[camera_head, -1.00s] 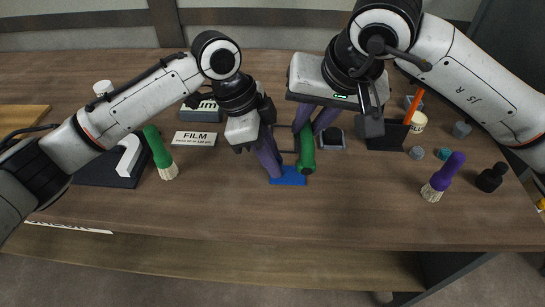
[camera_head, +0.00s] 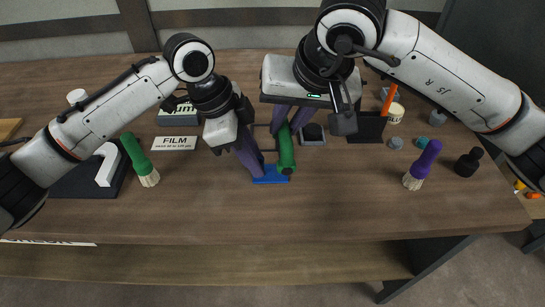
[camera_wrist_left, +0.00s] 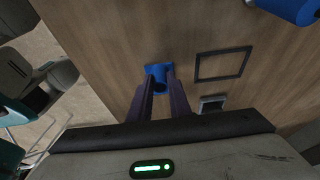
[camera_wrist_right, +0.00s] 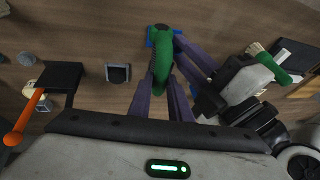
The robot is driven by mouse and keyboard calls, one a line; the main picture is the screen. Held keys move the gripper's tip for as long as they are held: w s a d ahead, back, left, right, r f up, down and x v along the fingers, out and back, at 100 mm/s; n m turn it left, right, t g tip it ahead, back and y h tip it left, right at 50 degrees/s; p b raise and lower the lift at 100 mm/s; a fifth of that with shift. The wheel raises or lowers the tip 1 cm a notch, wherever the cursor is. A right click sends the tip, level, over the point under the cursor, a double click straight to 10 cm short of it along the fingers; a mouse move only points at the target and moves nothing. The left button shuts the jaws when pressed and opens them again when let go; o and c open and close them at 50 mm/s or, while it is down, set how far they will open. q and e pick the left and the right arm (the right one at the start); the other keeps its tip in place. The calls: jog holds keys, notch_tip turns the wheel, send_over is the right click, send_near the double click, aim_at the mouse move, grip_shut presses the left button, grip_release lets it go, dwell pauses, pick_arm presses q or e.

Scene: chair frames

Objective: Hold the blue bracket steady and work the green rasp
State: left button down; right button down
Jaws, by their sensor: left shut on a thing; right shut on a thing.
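The blue bracket (camera_head: 271,176) is low on the wooden table near the middle. My left gripper (camera_head: 250,158) is shut on it with its purple fingers. In the left wrist view the bracket (camera_wrist_left: 158,70) shows between the fingertips. The green rasp (camera_head: 286,150) is just right of the left fingers, its lower end close above the bracket. My right gripper (camera_head: 290,122) is shut on the rasp. In the right wrist view the rasp (camera_wrist_right: 163,60) runs between its fingers, toward the bracket (camera_wrist_right: 150,38). Whether rasp and bracket touch, I cannot tell.
A green-handled brush (camera_head: 138,156) lies left, by a dark stand with a white piece (camera_head: 107,163). A purple-handled brush (camera_head: 423,163) and a black knobbed object (camera_head: 468,162) are at the right. A black block with an orange tool (camera_head: 368,127) stands behind. The table front is clear.

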aim_at(281, 151)
jog(key=shift+s+a+f, duration=0.25)
jog(key=shift+s+f, duration=0.15)
jog(key=shift+s, duration=0.05)
jog(key=shift+s+a+f, duration=0.2)
jog(key=shift+s+f, duration=0.2)
jog(key=shift+s, duration=0.05)
jog(key=shift+f, duration=1.75)
jog(key=shift+f, duration=0.75)
jog(key=shift+r, duration=0.1)
jog(key=shift+w, duration=1)
jog(key=shift+s, duration=0.15)
jog(key=shift+s+f, duration=0.3)
jog(key=shift+s, duration=0.65)
